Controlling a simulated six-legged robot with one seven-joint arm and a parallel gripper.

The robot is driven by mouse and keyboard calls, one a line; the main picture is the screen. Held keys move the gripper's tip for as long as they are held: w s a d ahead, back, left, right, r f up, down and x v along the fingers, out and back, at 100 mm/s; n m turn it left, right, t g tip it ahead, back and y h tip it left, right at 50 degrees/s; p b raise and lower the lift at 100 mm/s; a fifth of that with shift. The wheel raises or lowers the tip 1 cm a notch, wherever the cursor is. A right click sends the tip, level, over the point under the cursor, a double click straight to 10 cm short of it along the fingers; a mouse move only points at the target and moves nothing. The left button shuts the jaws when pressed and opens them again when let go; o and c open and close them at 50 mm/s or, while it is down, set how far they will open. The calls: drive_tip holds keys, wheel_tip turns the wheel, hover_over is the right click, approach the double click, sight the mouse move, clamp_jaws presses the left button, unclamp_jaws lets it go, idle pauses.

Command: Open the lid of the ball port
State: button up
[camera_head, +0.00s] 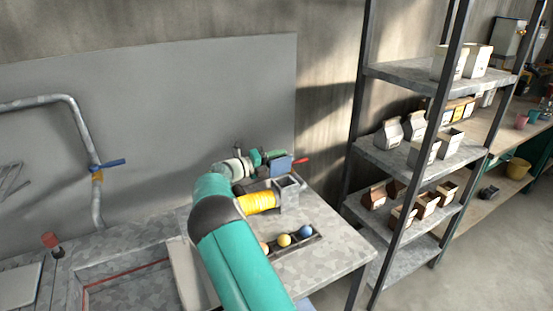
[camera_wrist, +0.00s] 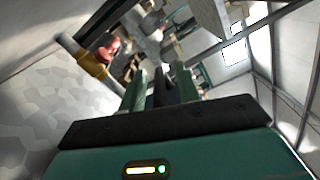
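On the small table, a grey box-like port (camera_head: 288,193) stands at the end of a yellow coiled hose (camera_head: 258,201). A blue plate-like part (camera_head: 280,166) shows just behind it; I cannot tell whether it is the lid. A red handle (camera_head: 301,161) sticks out to its right. My gripper (camera_head: 262,158) is small in the head view, just behind and left of the port, beside the blue part. In the wrist view my two green fingers (camera_wrist: 158,82) stand apart, with a dark shape between them that I cannot identify. No firm grip on anything shows.
A narrow tray (camera_head: 292,241) on the table holds a yellow ball (camera_head: 284,240), a blue ball (camera_head: 305,231) and an orange one partly behind my arm. A metal shelf (camera_head: 415,150) with boxes stands right. A blue-handled valve (camera_head: 97,176) is left. In the wrist view, a brass fitting (camera_wrist: 88,62) is close.

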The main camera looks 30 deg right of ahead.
drive_tip(key=shift+w+a, duration=0.1)
drive_tip(key=a, duration=1.3)
drive_tip(key=shift+w+a, duration=0.3)
drive_tip(key=s+a+r+m+y, duration=0.1)
drive_tip(key=s+r+m+y, duration=0.35)
drive_tip(key=s+m, duration=0.35)
drive_tip(key=s+a+r+m+y, duration=0.1)
drive_tip(key=s+r+m+y, duration=0.2)
drive_tip(key=s+m+y, duration=0.6)
drive_tip(key=s+a+m+t+y, duration=0.2)
drive_tip(key=s+a+m, duration=0.5)
drive_tip(key=s, duration=0.6)
drive_tip(key=s+a+m+t+y, duration=0.2)
drive_tip(key=s+a+m+t, duration=0.2)
drive_tip(key=s+a+m, duration=0.3)
drive_tip(key=s+a, duration=0.2)
drive_tip(key=s, duration=0.3)
drive_tip(key=shift+s+a+r+t, duration=0.25)
drive_tip(key=shift+s+r+t, duration=0.05)
drive_tip(key=shift+s+r, duration=0.1)
drive_tip(key=shift+y, duration=0.25)
